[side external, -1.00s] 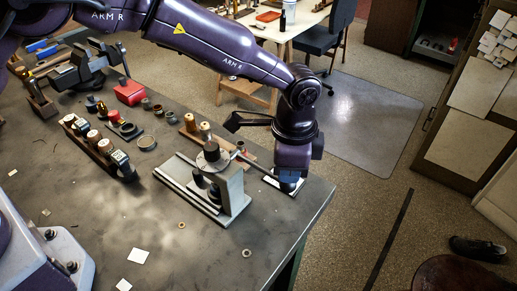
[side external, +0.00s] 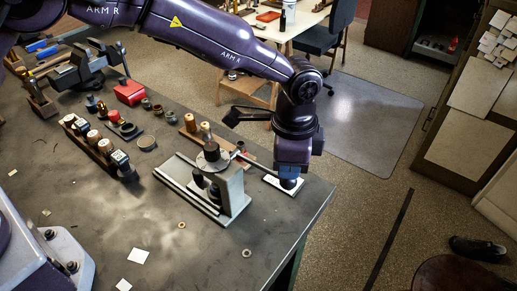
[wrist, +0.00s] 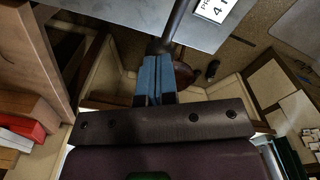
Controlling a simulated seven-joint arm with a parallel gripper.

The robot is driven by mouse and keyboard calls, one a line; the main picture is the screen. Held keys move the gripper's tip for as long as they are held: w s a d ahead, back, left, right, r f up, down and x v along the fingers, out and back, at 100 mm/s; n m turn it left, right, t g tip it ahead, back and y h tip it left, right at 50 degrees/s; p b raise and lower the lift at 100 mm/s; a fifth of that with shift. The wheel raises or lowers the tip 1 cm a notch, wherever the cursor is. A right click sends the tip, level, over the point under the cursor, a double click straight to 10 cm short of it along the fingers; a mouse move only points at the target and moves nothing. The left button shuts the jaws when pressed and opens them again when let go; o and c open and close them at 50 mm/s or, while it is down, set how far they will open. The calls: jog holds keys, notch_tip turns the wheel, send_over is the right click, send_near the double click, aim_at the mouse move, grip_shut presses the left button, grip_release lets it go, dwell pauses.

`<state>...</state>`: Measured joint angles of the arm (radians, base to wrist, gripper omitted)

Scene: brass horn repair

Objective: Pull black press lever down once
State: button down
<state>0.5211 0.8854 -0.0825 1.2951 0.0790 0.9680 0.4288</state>
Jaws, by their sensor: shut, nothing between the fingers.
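The press (side external: 233,190) stands upright near the bench's right end in the side external view. Its thin lever (side external: 252,163) reaches right from the press head towards my gripper (side external: 289,184). In the wrist view the dark lever rod (wrist: 178,24) runs down to a black knob (wrist: 158,47) right at the tips of my gripper (wrist: 154,62). The blue fingers are closed together with nothing between them. They look to be at or against the knob; I cannot tell whether they touch. My gripper partly covers the lever's end in the side external view.
A white label card (side external: 283,185) lies on the bench (side external: 190,260) beneath my gripper; it also shows in the wrist view (wrist: 216,8). The bench's right edge is close by, with open floor beyond.

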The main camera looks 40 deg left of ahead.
jog(key=shift+r, duration=3.8)
jog(key=s+a+r+n+t, duration=0.1)
jog(key=s+a+r+n, duration=0.2)
jog(key=a+r, duration=0.45)
jog(key=s+a+r+n+t, duration=0.2)
jog(key=s+a+r, duration=0.2)
jog(key=a+r, duration=0.3)
jog(key=s+a+f+n+t, duration=0.1)
jog(key=s+a+n+t, duration=0.1)
jog(key=s+a+n, duration=0.5)
jog(key=s+a, duration=0.6)
jog(key=s, duration=0.3)
jog(key=shift+s+t, duration=0.2)
jog(key=shift+t, duration=0.1)
